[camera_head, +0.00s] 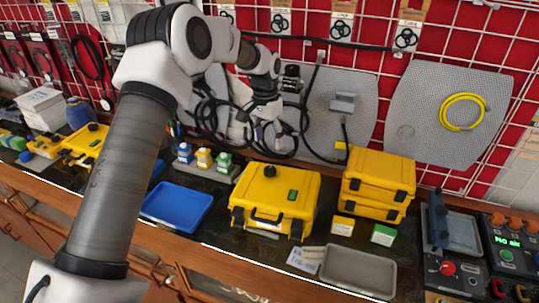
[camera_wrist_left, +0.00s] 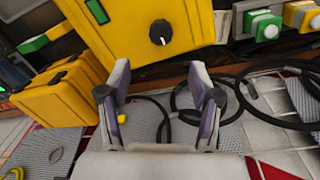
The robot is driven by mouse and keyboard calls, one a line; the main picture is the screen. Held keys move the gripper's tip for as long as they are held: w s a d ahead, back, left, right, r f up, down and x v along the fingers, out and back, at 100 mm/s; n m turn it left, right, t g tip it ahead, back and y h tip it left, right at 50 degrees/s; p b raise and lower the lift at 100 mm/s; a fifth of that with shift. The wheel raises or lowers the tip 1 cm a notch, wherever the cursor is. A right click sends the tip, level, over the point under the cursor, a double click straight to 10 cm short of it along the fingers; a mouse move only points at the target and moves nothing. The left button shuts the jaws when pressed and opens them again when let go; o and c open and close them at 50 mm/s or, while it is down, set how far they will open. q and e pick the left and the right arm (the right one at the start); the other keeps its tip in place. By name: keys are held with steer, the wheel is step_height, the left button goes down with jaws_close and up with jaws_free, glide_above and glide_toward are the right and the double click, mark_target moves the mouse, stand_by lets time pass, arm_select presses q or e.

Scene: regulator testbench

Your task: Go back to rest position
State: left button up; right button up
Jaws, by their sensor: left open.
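My left arm (camera_head: 125,165) rises from the lower left of the head view and bends over toward the back wall. My left gripper (camera_head: 262,132) is above the back of the bench, beyond the yellow case with the black knob (camera_head: 272,195). In the left wrist view my gripper (camera_wrist_left: 160,78) has its two purple-grey fingers apart with nothing between them. The same yellow case (camera_wrist_left: 185,22) shows just past the fingertips; I cannot tell how close they are. My right gripper is in neither view.
Black cables (camera_head: 305,110) hang from the wall mesh around my left gripper. Small bottles (camera_head: 203,158), a blue tray (camera_head: 177,206), stacked yellow cases (camera_head: 378,180) and a grey tray (camera_head: 358,271) stand on the bench. A control box (camera_head: 508,252) is at the right.

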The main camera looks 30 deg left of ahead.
arm_select(q)
steer(key=shift+a+r, duration=0.1)
steer(key=shift+r, duration=0.55)
steer(key=shift+w, duration=0.1)
